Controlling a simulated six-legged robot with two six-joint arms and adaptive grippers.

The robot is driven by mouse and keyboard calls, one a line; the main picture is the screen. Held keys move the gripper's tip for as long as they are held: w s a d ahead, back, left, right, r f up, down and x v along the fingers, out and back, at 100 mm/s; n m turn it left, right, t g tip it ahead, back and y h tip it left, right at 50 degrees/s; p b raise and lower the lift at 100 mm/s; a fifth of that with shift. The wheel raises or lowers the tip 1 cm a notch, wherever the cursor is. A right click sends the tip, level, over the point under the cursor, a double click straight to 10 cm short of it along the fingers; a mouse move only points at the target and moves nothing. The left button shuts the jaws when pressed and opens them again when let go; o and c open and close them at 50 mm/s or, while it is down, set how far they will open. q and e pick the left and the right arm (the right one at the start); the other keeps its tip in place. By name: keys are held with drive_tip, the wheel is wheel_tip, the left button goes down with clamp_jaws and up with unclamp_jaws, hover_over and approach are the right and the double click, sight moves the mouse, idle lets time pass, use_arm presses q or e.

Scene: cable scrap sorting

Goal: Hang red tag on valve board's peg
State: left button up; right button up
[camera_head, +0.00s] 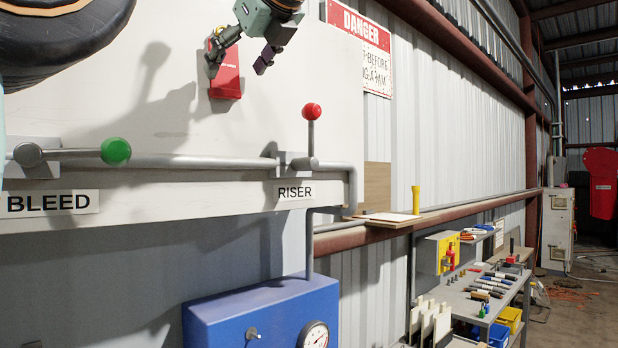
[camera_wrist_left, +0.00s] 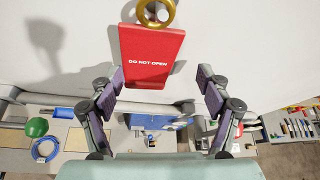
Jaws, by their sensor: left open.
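The red tag (camera_head: 228,84) hangs against the white valve board (camera_head: 160,85), above the lever row. In the left wrist view the tag (camera_wrist_left: 150,45) reads "DO NOT OPEN", and a brass ring (camera_wrist_left: 168,20) at its top encircles what looks like a peg end. The ring is cut by the frame's top edge. My left gripper (camera_head: 238,68) comes in from above in the head view. It is open, with its fingers (camera_wrist_left: 160,76) apart on either side of the tag's lower part and no visible grip on it. My right gripper is not in view.
Below are a green-knobbed lever (camera_head: 116,151) over "BLEED" and a red-knobbed upright lever (camera_head: 312,112) over "RISER", with grey pipe between. A blue box with a gauge (camera_head: 262,318) is lower. A danger sign (camera_head: 362,45) and a cluttered bench (camera_head: 470,305) are to the right.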

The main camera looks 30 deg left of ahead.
use_arm(q)
drive_tip(key=shift+d+r, duration=0.35)
drive_tip(key=shift+d, duration=0.05)
drive_tip(key=s+d, duration=0.3)
drive_tip(key=d, duration=0.6)
drive_tip(key=w+d+f+h+b, duration=0.1)
drive_tip(key=w+f+b, duration=0.1)
drive_tip(key=f, duration=0.7)
drive_tip(key=w+d+f+h+b, duration=0.2)
drive_tip(key=w+f, duration=0.3)
drive_tip(key=f, duration=0.4)
drive_tip(key=w+d+f+m+h+b, duration=0.1)
drive_tip(key=w+d+f+h+b, duration=0.1)
drive_tip(key=f, duration=0.7)
drive_tip(key=shift+w+f+g+b, duration=0.25)
drive_tip(key=shift+w+g+b, duration=0.15)
drive_tip(key=shift+w+b, duration=0.45)
drive_tip(key=shift+a, duration=0.1)
drive_tip(key=s+a+r+y+p, duration=0.1)
drive_tip(key=s+a+r+p, duration=0.1)
drive_tip(key=r, duration=0.6)
drive_tip(key=s+a+r+t+y+p, duration=0.1)
drive_tip(key=s+r+p, duration=0.1)
drive_tip(key=r, duration=0.7)
drive_tip(key=shift+s+a+r+y, duration=0.3)
drive_tip(key=shift+a+y, duration=0.05)
drive_tip(key=shift+y, duration=0.05)
